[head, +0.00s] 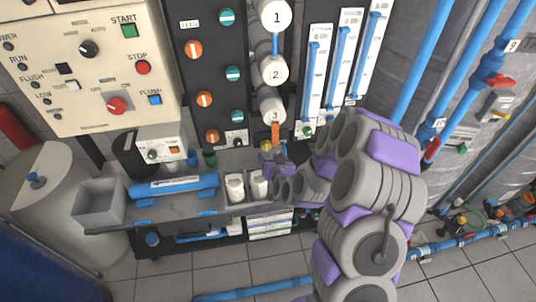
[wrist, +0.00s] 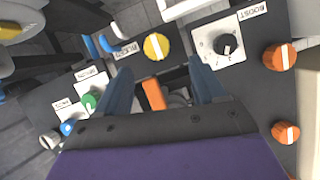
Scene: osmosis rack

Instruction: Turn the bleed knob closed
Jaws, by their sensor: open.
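The bleed knob (wrist: 156,46) is a round yellow knob with a white pointer line, beside a label (wrist: 127,52) that appears to read BLEED. In the wrist view it lies just beyond my gripper (wrist: 160,68), between the lines of its two blue fingers. The fingers are open, and I see no contact with the knob. In the head view my gripper (head: 271,154) is at the panel's lower part, below filter 3, and mostly hides the knob. An orange part (wrist: 153,95) shows between the fingers in the wrist view; I cannot tell what it belongs to.
A BOOST dial (wrist: 228,44) and orange knobs (wrist: 280,56) sit right of the bleed knob in the wrist view. A green knob (wrist: 90,100) is at left. In the head view, white filter 3 (head: 270,108) hangs above my gripper and white containers (head: 235,187) stand below.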

